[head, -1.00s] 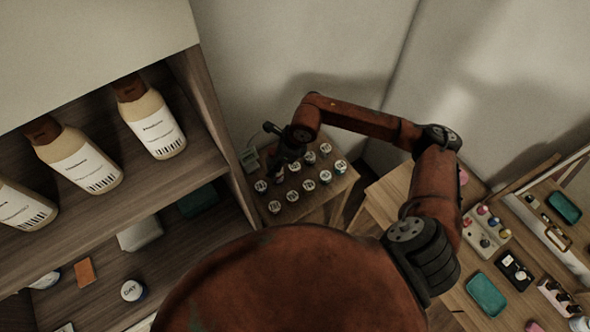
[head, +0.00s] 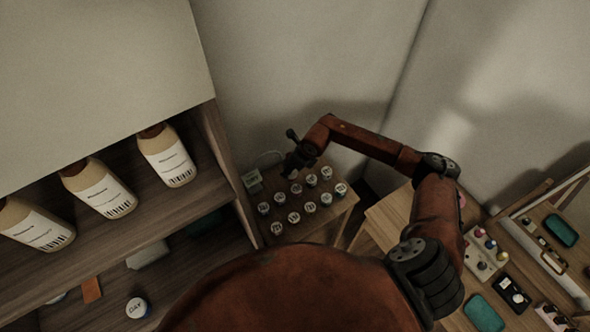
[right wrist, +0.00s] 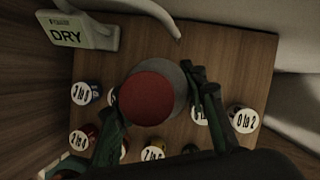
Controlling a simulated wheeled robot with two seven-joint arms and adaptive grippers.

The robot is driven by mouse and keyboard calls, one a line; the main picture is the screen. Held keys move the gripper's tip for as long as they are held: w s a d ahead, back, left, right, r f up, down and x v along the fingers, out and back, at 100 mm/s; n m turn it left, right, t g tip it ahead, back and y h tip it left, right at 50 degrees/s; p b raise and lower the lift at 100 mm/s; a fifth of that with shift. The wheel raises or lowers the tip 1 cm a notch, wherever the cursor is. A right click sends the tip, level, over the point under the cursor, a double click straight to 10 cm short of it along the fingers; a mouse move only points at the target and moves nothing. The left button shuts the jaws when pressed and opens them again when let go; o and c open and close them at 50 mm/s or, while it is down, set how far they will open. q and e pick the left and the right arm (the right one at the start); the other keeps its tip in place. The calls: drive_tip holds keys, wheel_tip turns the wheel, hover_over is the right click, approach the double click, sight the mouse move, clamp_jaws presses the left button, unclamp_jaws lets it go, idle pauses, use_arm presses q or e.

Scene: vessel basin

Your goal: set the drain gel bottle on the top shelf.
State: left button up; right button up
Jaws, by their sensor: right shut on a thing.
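My right gripper (head: 298,165) comes in from the right over a small wooden table in the head view. In the right wrist view the gripper (right wrist: 158,115) is shut on a container with a round red top (right wrist: 147,98) and a grey rim. No label on it shows, so I cannot confirm that it is the drain gel bottle. In the head view it is hard to make out. A wooden shelf unit (head: 215,150) stands at the left, its upper visible level holding several cream bottles (head: 168,157) with brown caps. My left gripper is not in view.
The small table (right wrist: 240,60) carries several jars with white labelled lids (right wrist: 243,120) and a white "DRY" sign (right wrist: 78,32). The lower shelf level holds a "DAY" jar (head: 137,308) and an orange block (head: 92,290). A cluttered table (head: 455,300) stands at the right.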

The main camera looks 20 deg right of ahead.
drive_tip(key=d+f, duration=0.1)
drive_tip(key=f, duration=0.1)
drive_tip(key=w+f+p, duration=0.1)
drive_tip(key=f, duration=0.1)
drive_tip(key=d+f+p, duration=0.1)
drive_tip(key=f, duration=0.1)
drive_tip(key=shift+w+d+f, duration=0.2)
drive_tip(key=shift+w+d, duration=0.1)
drive_tip(key=shift+w, duration=0.1)
drive_tip(key=shift+f, duration=0.25)
drive_tip(key=o, duration=0.9)
drive_tip(key=shift+f, duration=0.2)
drive_tip(key=shift+c, duration=0.2)
drive_tip(key=o, duration=0.5)
drive_tip(key=shift+r, duration=0.1)
